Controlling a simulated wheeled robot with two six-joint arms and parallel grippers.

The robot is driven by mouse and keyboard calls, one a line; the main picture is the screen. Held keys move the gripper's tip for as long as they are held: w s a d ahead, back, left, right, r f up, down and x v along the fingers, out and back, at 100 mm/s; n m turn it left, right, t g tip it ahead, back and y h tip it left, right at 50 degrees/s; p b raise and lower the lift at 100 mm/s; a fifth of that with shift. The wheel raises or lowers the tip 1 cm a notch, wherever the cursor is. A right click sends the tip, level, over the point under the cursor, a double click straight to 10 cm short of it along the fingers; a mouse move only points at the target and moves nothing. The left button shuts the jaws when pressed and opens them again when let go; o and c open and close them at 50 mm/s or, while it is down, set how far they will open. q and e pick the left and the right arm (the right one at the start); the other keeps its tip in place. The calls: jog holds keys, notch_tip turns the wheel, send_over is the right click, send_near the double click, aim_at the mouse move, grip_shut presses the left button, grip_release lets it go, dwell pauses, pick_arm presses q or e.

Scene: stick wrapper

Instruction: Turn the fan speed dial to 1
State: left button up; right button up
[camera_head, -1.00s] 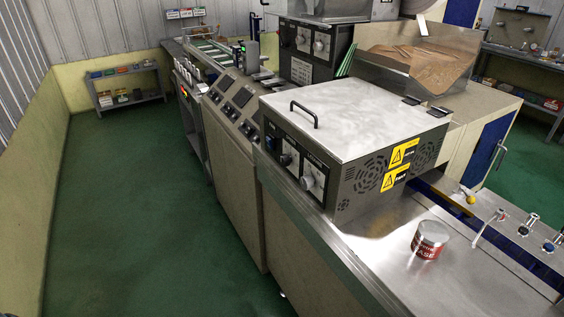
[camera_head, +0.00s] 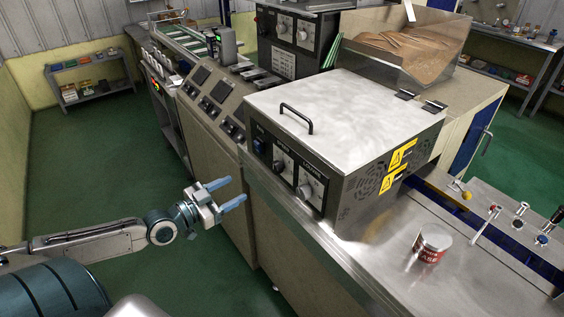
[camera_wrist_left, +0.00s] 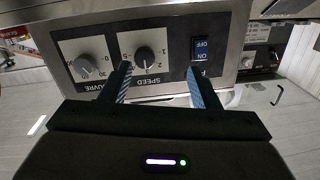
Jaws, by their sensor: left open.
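The fan speed dial (camera_head: 279,167) is a round knob on the dark front panel of the metal-lidded box. In the left wrist view the panel appears upside down, and the dial (camera_wrist_left: 144,54) sits above the word SPEED with numbers around it. Its exact setting is too small to read surely. My left gripper (camera_head: 233,193) is open and empty, in front of the panel and apart from it. In the wrist view its two fingers (camera_wrist_left: 158,84) point toward the panel, below the dial and the switch. My right gripper is not in view.
A second dial (camera_wrist_left: 90,66) and a blue ON/OFF switch (camera_wrist_left: 201,50) flank the speed dial. A red-labelled can (camera_head: 432,243) stands on the metal counter (camera_head: 375,262). The green floor (camera_head: 90,190) left of the machine is clear.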

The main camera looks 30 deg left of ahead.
aim_at(274, 169)
pick_arm(q)
jog(key=shift+m+h, duration=0.3)
jog(key=shift+h, duration=0.2)
jog(key=w+d+r, duration=0.1)
jog(key=w+d, duration=0.1)
jog(key=w+d+r+b, duration=0.1)
jog(key=w+d, duration=0.1)
jog(key=w, duration=0.1)
jog(key=w+d+r+b, duration=0.1)
jog(key=w+d, duration=0.1)
jog(key=w, duration=0.1)
jog(key=shift+w, duration=0.2)
jog(key=shift+x, duration=0.8)
jog(key=shift+w+f, duration=0.1)
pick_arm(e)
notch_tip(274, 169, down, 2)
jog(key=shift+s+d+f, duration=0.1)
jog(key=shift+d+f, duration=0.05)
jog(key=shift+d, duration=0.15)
pick_arm(q)
jog(key=c, duration=1)
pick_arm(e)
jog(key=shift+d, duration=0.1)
